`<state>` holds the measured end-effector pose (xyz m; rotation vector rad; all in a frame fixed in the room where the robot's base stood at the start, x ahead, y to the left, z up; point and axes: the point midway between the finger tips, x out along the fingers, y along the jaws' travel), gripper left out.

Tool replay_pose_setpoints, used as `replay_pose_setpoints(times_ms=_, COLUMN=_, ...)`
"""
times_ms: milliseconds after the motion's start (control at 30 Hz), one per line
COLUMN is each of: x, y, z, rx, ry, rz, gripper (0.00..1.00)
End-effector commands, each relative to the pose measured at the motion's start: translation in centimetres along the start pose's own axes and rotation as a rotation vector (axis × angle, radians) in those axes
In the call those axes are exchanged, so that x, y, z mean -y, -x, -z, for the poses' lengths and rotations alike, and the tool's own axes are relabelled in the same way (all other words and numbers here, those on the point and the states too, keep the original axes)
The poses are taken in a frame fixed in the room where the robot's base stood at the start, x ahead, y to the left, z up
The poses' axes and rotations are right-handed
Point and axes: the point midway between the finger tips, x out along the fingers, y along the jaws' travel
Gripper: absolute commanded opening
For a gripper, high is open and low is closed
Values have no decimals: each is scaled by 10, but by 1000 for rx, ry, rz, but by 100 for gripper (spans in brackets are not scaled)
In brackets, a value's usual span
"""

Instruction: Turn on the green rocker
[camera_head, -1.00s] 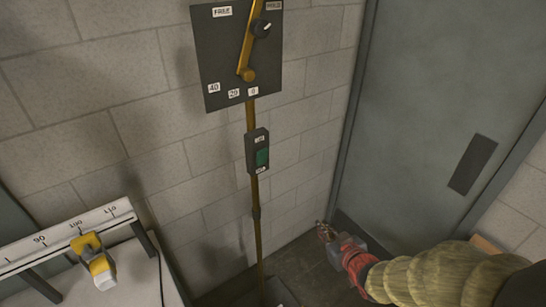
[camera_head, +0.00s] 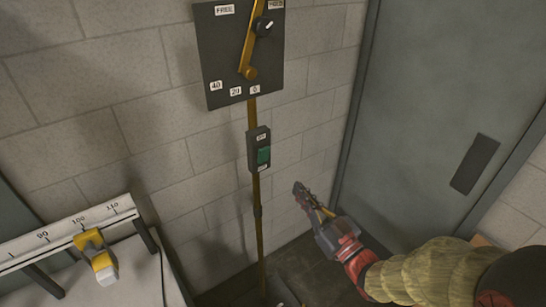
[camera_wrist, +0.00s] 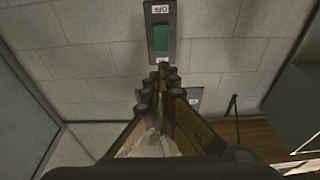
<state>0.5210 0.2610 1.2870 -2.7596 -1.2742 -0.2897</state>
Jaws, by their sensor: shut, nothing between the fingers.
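The green rocker (camera_head: 263,155) sits in a dark switch box (camera_head: 254,138) mounted on a thin brass pole against the block wall. White labels lie above and below the rocker. In the head view my gripper (camera_head: 299,190) is right of and below the box, apart from it, its fingers pointing up and left. The fingers are closed together and empty. In the wrist view the green rocker (camera_wrist: 161,47) is straight ahead of the closed fingertips (camera_wrist: 163,70), which overlap the lower end of the box in the picture. The rocker's tilt is too small to tell.
A dark panel (camera_head: 220,75) with a brass lever (camera_head: 249,50) and black knob (camera_head: 262,26) hangs above the switch. A grey door (camera_head: 420,110) stands at the right. A scale rail (camera_head: 60,235) with a yellow slider (camera_head: 96,255) is at lower left.

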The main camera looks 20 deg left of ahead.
Motion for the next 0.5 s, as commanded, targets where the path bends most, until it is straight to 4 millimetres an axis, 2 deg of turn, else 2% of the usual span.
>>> replay_pose_setpoints(times_ms=133, x=0, y=-4, z=0, rx=0, ry=0, rz=1, gripper=0)
replay_pose_setpoints(times_ms=267, x=0, y=-19, z=0, rx=0, ry=1, rz=2, gripper=0)
replay_pose_setpoints(times_ms=500, x=1, y=-65, z=1, rx=0, ry=1, rz=3, gripper=0)
